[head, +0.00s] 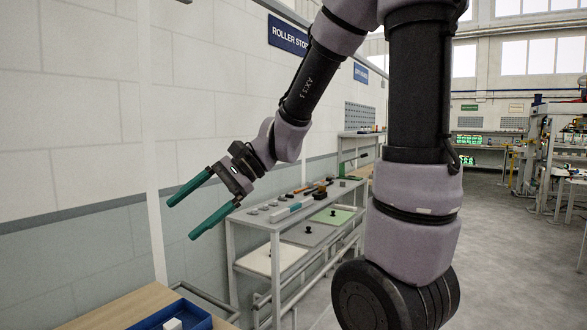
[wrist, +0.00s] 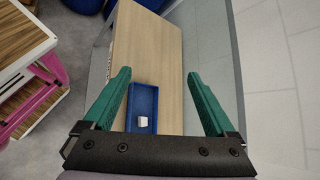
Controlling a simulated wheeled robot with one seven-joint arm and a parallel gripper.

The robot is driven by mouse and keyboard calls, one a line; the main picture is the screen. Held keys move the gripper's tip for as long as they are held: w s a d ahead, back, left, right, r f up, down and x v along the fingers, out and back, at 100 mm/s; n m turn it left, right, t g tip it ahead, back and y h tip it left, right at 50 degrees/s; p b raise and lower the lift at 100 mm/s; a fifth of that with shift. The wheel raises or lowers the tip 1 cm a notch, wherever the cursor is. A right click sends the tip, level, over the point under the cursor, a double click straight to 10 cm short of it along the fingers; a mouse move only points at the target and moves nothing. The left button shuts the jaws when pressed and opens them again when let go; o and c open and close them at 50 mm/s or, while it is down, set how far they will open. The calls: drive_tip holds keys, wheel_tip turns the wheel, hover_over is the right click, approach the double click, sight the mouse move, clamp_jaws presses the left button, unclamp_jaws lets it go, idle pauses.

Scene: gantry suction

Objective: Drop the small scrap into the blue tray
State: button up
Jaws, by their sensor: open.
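The blue tray (head: 190,308) lies on a wooden tabletop at the bottom edge of the head view, partly cut off. It also shows in the wrist view (wrist: 143,101), between my fingers. A small white block (wrist: 143,122) lies inside the tray near its lower end; the head view shows it too (head: 173,324). It may be the small scrap; no other scrap shows. My gripper (head: 181,220) has green fingers spread apart with nothing between them, and it is in the air above the tray. Both fingers show in the wrist view (wrist: 158,74).
The wooden tabletop (wrist: 160,45) is clear beyond the tray. A grey wheeled shelf cart (head: 262,222) with tools and panels stands behind, along the white wall. A pink-framed bench (wrist: 30,100) stands at left in the wrist view, with blue objects (wrist: 83,5) at the top.

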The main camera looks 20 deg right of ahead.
drive_tip(key=s+d+r+n+t+h, duration=0.1)
drive_tip(key=d+r+n+t+h, duration=0.1)
drive_tip(key=d, duration=0.7)
drive_tip(key=s+d+r+n+t+h, duration=0.2)
drive_tip(key=d+r+t+h, duration=0.3)
drive_tip(key=d, duration=0.5)
drive_tip(key=shift+s+d+r+n+h, duration=0.15)
drive_tip(key=shift+d+r+n+h, duration=0.15)
drive_tip(key=shift+h, duration=0.7)
